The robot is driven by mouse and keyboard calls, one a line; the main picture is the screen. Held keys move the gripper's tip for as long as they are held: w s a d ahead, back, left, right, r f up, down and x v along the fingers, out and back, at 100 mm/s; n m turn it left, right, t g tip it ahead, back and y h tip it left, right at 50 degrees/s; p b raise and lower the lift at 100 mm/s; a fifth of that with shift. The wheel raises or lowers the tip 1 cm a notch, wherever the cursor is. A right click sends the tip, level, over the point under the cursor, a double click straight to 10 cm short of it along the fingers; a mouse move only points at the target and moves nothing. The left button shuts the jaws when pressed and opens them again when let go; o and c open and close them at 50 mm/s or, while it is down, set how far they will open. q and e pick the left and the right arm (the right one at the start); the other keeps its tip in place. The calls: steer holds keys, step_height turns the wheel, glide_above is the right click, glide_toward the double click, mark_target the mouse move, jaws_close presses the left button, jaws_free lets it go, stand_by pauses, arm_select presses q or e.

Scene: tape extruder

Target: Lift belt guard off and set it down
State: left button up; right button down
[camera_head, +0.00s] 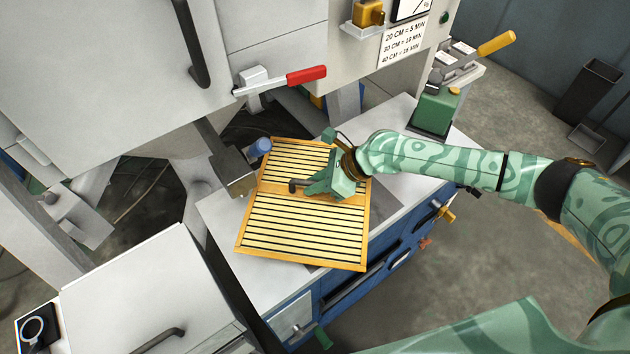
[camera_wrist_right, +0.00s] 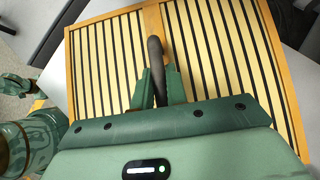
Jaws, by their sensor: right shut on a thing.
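The belt guard (camera_head: 300,235) is a slatted cream panel in an orange-yellow frame with a dark curved handle (camera_head: 296,184). It is over the white top of the blue workbench, turned slightly. I cannot tell whether it rests on the bench or hangs just above it. My right gripper (camera_head: 308,188) is shut on the handle near the panel's middle. In the right wrist view the two green fingers (camera_wrist_right: 158,88) close around the handle, and the slats (camera_wrist_right: 215,50) fill most of the picture. My left gripper is not in view.
The bench top (camera_head: 400,192) is bare to the right of the guard. A green box with a yellow-handled lever (camera_head: 435,108) stands at its far right corner. A grey machine with a red-handled lever (camera_head: 305,75) rises behind. A blue knob (camera_head: 261,146) is close to the guard's upper left corner.

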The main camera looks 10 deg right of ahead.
steer(key=shift+r, duration=0.1)
steer(key=c, duration=1.3)
jaws_free()
steer(key=p+v, duration=0.5)
steer(key=v, duration=1.1)
steer(key=shift+d, duration=0.15)
